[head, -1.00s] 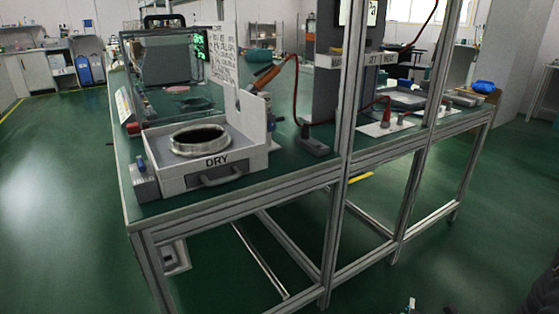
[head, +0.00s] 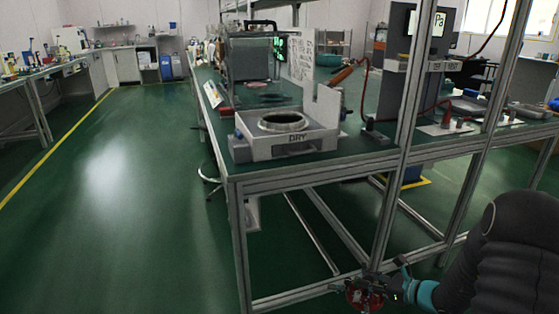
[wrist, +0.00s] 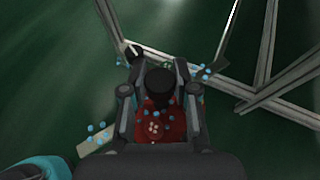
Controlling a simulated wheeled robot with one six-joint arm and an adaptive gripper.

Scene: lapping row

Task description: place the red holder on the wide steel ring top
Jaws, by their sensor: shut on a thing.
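The wide steel ring (head: 283,121) sits on a white box unit marked DRY (head: 296,149) at the near left end of the green bench. Its open top faces up. My gripper (head: 372,282) is low at the bottom of the head view, beside the bench frame and well below the bench top. It is shut on the red holder (head: 362,299). In the wrist view the red holder (wrist: 158,127) sits between the fingers, with a black knob (wrist: 160,83) on it. The fingers hide part of the holder. The ring is not in the wrist view.
The bench's metal uprights (head: 410,130) and lower rails (head: 310,292) stand between my arm and the bench top. A red hose and a black block (head: 376,134) lie right of the DRY unit. The green floor at left (head: 110,200) is clear.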

